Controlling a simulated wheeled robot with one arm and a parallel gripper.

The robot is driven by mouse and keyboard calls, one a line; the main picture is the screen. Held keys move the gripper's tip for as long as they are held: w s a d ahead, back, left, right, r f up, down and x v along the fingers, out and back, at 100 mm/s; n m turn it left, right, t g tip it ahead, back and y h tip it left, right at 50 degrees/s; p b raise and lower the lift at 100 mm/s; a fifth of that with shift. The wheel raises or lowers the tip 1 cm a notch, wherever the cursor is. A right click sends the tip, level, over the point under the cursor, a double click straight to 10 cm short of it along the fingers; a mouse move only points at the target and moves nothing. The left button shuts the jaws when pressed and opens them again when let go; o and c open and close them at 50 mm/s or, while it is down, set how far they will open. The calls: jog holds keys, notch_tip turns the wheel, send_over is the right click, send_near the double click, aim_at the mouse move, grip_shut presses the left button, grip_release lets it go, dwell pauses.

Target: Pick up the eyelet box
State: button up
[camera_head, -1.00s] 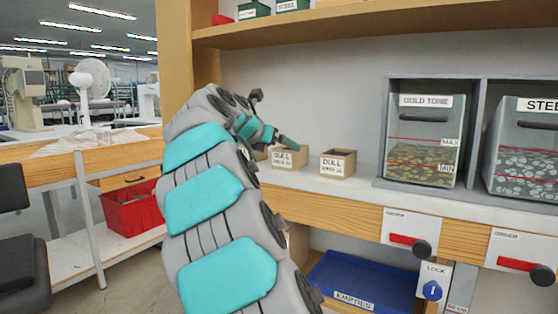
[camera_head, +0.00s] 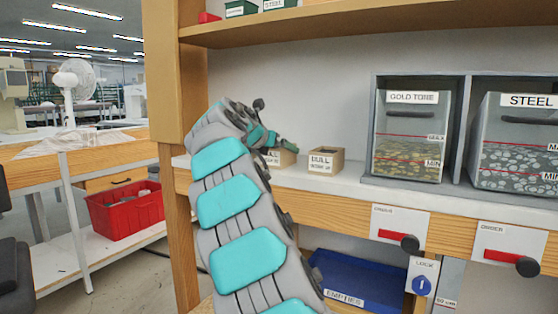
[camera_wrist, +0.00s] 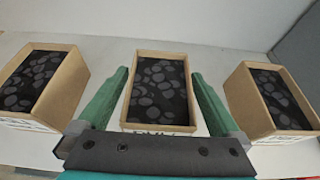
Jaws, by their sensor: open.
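Three open cardboard boxes with dark insides and grey round pieces stand in a row in the wrist view: a left box (camera_wrist: 42,85), a middle box (camera_wrist: 160,128) and a right box (camera_wrist: 270,100). In the head view, two boxes labelled DULL show on the white counter, one partly behind my arm (camera_head: 283,158) and one to its right (camera_head: 326,161). My gripper (camera_wrist: 160,76) is open, with one green finger on each side of the middle box. Whether the fingers touch its walls cannot be told. In the head view my gripper (camera_head: 288,146) is partly hidden by my arm.
A GOLD TONE bin (camera_head: 408,158) and a STEEL bin (camera_head: 515,160) stand right of the boxes on the counter (camera_head: 345,183). An upper shelf (camera_head: 350,25) runs above. A blue EMPTIES tray (camera_head: 365,280) lies below. A wooden post (camera_head: 162,80) stands at left.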

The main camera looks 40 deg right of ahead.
jog(key=shift+r, duration=0.1)
jog(key=c, duration=1.2)
jog(key=shift+r, duration=0.1)
